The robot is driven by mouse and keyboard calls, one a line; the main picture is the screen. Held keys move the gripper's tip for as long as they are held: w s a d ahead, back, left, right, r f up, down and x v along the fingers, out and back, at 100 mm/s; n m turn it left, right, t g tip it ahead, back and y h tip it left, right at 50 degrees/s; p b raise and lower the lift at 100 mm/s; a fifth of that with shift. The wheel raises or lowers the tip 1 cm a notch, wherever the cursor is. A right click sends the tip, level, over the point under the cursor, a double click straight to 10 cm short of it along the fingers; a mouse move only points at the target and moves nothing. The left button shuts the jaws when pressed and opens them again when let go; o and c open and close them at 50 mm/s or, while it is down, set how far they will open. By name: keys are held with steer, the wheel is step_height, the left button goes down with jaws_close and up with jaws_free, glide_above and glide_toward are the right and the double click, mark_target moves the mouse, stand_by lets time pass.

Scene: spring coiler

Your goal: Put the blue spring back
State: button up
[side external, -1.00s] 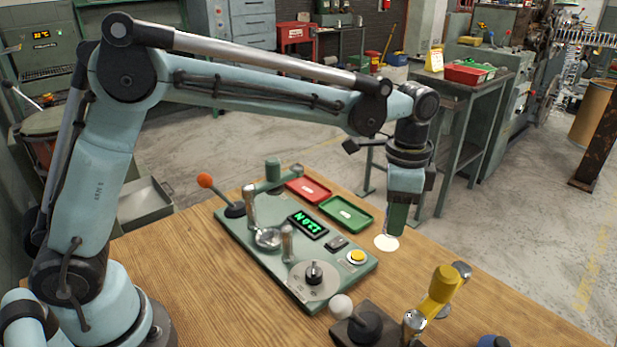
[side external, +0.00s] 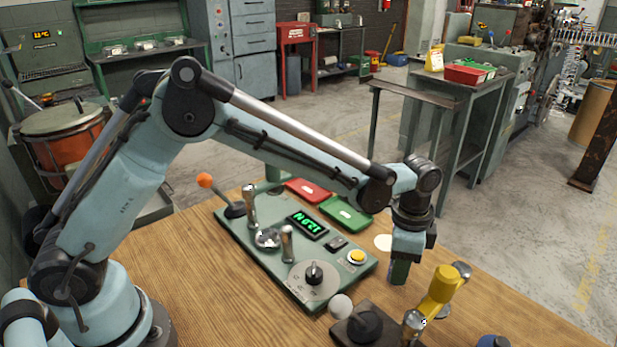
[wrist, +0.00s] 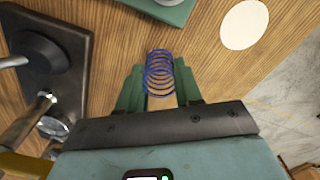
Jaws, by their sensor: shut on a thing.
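The blue spring (wrist: 159,72) is a wire coil in the wrist view, gripped between my green finger pads. Its coils stick out past the fingertips. My gripper (side external: 398,272) is shut on it and hangs pointing down over the front right of the wooden table, between the green machine and the yellow-handled device. The spring cannot be made out in the side view. A white round disc (side external: 383,242) lies on the table behind my gripper, and it also shows at the upper right of the wrist view (wrist: 245,24).
The green coiler panel (side external: 330,262) has a lit display and a yellow button. Red (side external: 309,190) and green (side external: 346,212) trays lie behind it. A black base (side external: 350,333) with a knob and the yellow handle (side external: 440,290) stand close in front. A blue object (side external: 493,341) is at the bottom edge.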

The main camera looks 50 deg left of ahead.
steer(key=shift+f, duration=0.15)
steer(key=o, duration=1.1)
step_height(320, 180, up, 12)
steer(key=f, duration=0.1)
steer(key=s+a+r+n+t, duration=0.3)
steer(key=s+a+r+n, duration=0.25)
steer(key=a, duration=0.45)
steer(key=s+a+f+n+t, duration=0.1)
steer(key=s+a+n, duration=0.1)
steer(key=s, duration=0.1)
steer(key=s+a+f+n+t, duration=0.1)
steer(key=s+a, duration=0.2)
steer(key=s+a+f+n+t, duration=0.2)
steer(key=s+a, duration=0.1)
steer(key=s, duration=0.1)
steer(key=shift+s+a+n, duration=0.1)
steer(key=shift+n, duration=0.25)
